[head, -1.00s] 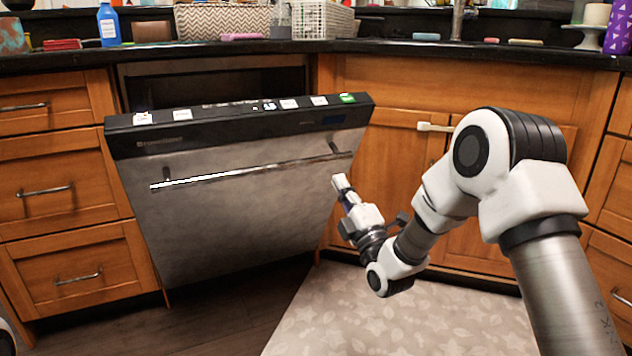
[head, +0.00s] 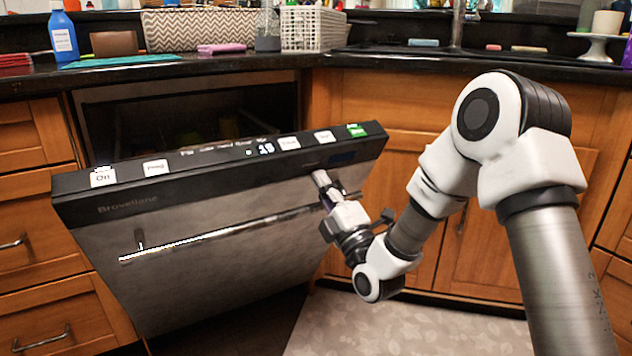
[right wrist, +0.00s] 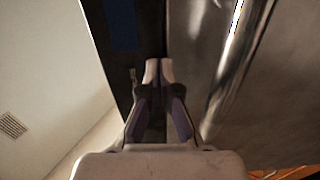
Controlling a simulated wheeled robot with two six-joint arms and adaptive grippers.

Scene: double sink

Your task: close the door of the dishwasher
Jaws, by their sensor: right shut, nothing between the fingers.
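The dishwasher door (head: 205,275) is partly open, tilted outward, with its black top control edge (head: 225,158) leaning away from the cabinet. A metal bar handle (head: 215,233) runs across its front. Part of the dark interior (head: 190,115) shows behind the door. My right gripper (head: 321,180) is shut and empty, at the upper right of the door front near the handle's right end. In the right wrist view its closed fingertips (right wrist: 158,70) are beside the handle (right wrist: 235,70), over the door's dark panel (right wrist: 125,50). I cannot tell whether they touch the door. My left gripper is not in view.
Wooden drawers (head: 35,195) stand left of the dishwasher and wooden cabinet doors (head: 485,245) to the right. A black countertop (head: 380,67) above holds a blue bottle (head: 63,35), a patterned basket (head: 205,30) and a white basket (head: 312,28). A light patterned mat (head: 390,325) lies on the floor.

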